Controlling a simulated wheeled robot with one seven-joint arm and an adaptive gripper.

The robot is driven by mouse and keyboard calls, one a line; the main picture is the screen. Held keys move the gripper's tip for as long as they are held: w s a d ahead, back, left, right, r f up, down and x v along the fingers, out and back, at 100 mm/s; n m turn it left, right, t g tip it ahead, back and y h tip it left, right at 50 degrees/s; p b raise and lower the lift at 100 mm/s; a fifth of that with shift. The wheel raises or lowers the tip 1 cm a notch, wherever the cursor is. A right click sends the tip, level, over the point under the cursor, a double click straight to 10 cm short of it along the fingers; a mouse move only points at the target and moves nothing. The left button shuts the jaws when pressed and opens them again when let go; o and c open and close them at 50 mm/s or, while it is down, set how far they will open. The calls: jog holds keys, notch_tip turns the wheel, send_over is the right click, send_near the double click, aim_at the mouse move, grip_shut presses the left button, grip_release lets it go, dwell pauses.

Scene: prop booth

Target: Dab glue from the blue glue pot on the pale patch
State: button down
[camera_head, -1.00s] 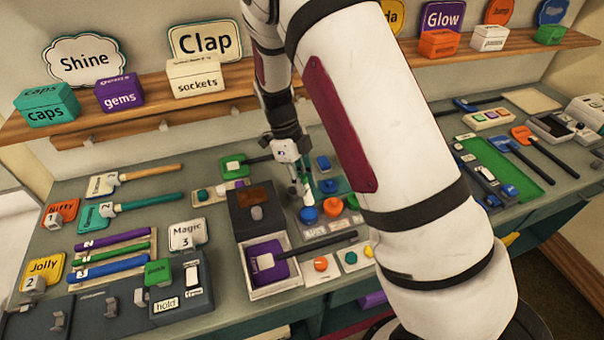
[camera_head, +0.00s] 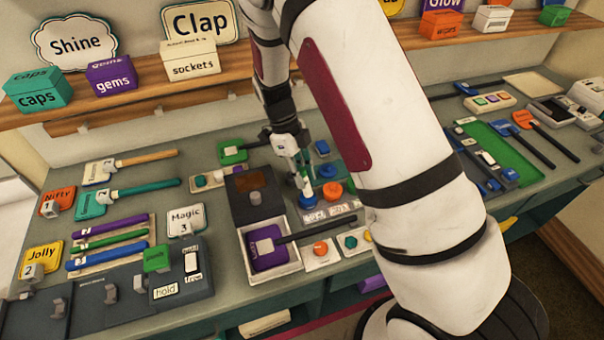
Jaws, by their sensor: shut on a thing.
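My gripper (camera_head: 301,181) points down over the middle of the bench, beside my large white arm link. It is shut on a slim upright tool, mostly hidden by the fingers; I cannot tell its tip. A round blue pot (camera_head: 305,197) stands right under the fingertips. At this size I cannot tell whether the tool is in the pot or just above it. An orange pot (camera_head: 332,190) stands to its right. Small pale cards (camera_head: 315,216) lie in front of the pots. I cannot tell which surface is the pale patch; my arm hides part of the bench.
A dark box with an open white tray (camera_head: 281,274) holding a purple dark-handled tool stands left of the pots. A blue round thing (camera_head: 322,147) lies behind. Long-handled brushes (camera_head: 130,197) lie at left. A wooden shelf (camera_head: 120,115) with labelled boxes runs behind.

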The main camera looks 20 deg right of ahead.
jog(key=shift+f, duration=0.65)
dwell(1.6)
jog(key=shift+r+p, duration=0.7)
jog(key=shift+r, duration=2.85)
